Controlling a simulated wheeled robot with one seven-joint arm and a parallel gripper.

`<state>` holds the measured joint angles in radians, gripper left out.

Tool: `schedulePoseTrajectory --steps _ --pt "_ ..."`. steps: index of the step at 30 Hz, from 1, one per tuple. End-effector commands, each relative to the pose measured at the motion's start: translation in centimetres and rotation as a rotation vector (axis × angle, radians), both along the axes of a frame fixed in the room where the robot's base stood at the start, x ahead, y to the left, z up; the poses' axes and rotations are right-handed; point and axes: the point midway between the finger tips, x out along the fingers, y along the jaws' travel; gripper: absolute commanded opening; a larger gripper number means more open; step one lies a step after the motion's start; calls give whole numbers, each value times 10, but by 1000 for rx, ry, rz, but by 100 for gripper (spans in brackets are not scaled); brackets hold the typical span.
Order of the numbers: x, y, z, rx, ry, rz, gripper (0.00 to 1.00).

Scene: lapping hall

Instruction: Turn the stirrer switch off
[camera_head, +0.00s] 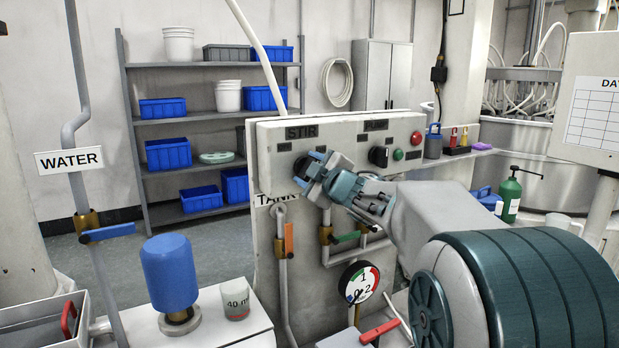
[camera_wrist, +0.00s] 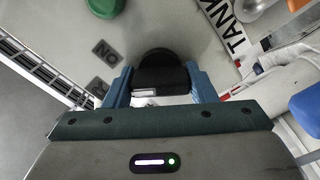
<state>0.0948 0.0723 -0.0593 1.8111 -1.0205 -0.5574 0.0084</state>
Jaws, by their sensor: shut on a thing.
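The stirrer switch is a black knob (camera_wrist: 160,72), which shows in the wrist view between my two blue fingers. My gripper (camera_wrist: 160,88) is shut on it, one finger on each side. A short white mark shows on the knob's near left part. An ON label (camera_wrist: 107,52) lies left of the knob, and a second label (camera_wrist: 97,87) below it is partly hidden by my gripper. In the head view my gripper (camera_head: 314,171) is at the grey control panel (camera_head: 350,133), under the STIR label (camera_head: 301,132).
A second black knob (camera_head: 379,156) sits to the right on the panel, beside a green button (camera_head: 398,154) and a red button (camera_head: 416,138). Valves with orange (camera_head: 289,239) and green (camera_head: 346,237) handles and a gauge (camera_head: 358,282) are below my gripper.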

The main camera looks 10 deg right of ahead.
Motion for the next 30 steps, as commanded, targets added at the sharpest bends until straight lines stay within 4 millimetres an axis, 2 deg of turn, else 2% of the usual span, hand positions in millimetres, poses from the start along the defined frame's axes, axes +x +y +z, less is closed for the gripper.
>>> schedulePoseTrajectory --steps 15,30 --pt "0 0 -3 -427 -138 1 28" --pt "0 1 -1 -606 -196 2 28"
